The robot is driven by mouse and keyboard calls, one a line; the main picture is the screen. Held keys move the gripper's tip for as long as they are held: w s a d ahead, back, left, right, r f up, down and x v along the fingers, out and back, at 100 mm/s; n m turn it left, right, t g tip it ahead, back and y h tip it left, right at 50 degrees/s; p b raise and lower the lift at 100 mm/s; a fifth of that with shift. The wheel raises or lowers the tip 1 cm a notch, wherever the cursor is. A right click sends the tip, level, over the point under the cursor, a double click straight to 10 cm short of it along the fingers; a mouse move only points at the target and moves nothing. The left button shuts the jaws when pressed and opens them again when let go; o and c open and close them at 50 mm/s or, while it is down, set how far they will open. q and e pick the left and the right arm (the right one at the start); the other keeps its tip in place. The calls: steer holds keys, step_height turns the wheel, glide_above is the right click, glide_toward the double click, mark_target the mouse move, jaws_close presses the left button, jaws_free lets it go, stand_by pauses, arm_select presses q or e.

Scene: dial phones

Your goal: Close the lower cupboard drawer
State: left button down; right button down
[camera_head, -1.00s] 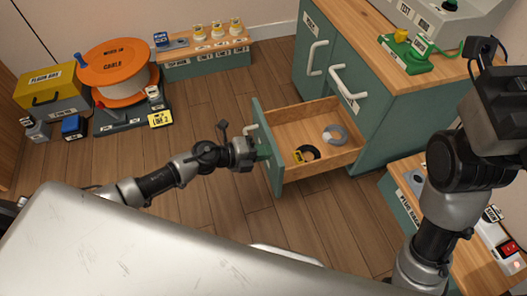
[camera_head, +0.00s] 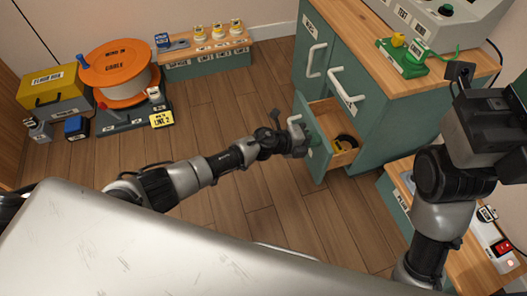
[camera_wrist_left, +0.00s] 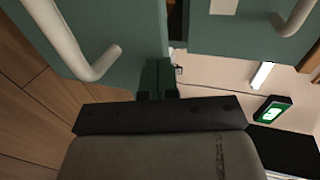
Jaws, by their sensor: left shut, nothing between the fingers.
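The lower cupboard drawer (camera_head: 316,153) is partly open, with its teal front standing out from the teal cupboard (camera_head: 378,120). A black ring (camera_head: 347,141) lies inside it. My left gripper (camera_head: 304,144) is shut and empty, up against the drawer front beside its white handle (camera_head: 294,119). In the left wrist view, the dark fingertips (camera_wrist_left: 157,95) are at the teal panel (camera_wrist_left: 100,30), with a white handle (camera_wrist_left: 80,50) to their left. Exact contact is hard to tell. My right arm stands at the right edge; its fingertips do not show clearly.
The upper drawer is shut and has a white handle (camera_head: 343,90). A low wooden-topped bench (camera_head: 460,245) stands at the right. The cable reel (camera_head: 115,70) and yellow floor box (camera_head: 53,88) are at far left. The wooden floor (camera_head: 215,125) between is clear.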

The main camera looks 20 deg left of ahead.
arm_select(q)
steer(key=w+d+b, duration=0.1)
steer(key=w+d, duration=0.3)
steer(key=d, duration=0.2)
steer(key=shift+b, duration=0.3)
steer(key=shift+a, duration=0.15)
